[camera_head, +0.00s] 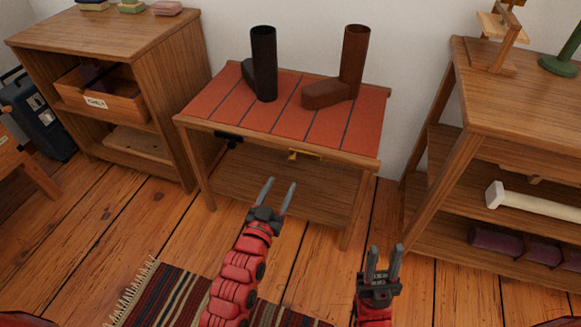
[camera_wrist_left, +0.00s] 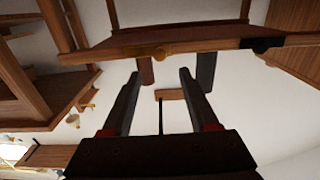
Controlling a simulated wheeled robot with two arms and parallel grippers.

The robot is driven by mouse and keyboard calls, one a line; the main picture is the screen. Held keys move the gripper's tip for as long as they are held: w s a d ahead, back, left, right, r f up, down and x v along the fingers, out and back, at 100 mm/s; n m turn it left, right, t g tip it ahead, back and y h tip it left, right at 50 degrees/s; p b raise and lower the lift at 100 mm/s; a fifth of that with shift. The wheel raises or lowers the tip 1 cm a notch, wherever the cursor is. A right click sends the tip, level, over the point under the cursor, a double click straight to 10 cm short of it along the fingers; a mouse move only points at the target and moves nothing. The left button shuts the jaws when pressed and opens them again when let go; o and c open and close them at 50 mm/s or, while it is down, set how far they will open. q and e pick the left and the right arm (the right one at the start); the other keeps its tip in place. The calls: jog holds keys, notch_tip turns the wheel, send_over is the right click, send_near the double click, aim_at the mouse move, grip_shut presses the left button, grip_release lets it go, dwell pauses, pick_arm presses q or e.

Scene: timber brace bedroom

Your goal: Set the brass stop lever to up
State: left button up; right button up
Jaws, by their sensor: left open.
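The brass stop lever (camera_head: 305,154) is on the front edge of the red-topped boot bench. It lies roughly level along that edge. In the left wrist view the brass lever (camera_wrist_left: 160,52) lies across the edge, beyond the fingertips. My left gripper (camera_head: 279,186) is open and empty, in front of and below the brass lever, apart from it. Its two fingers also show in the left wrist view (camera_wrist_left: 161,78). My right gripper (camera_head: 385,250) is to the right and nearer, with its fingers apart and nothing between them.
A black lever (camera_head: 228,137) sits further left on the same edge. A black boot (camera_head: 264,65) and a brown boot (camera_head: 352,65) stand on the bench top (camera_head: 225,105). Shelves flank the bench left (camera_head: 130,45) and right (camera_head: 520,100). Floor before the bench is clear, with a striped rug (camera_head: 165,295).

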aim_at(292, 161)
pick_arm(q)
jog(key=b+x, duration=0.2)
jog(key=x, duration=0.7)
jog(key=shift+w, duration=0.1)
grip_shut()
dwell(1.2)
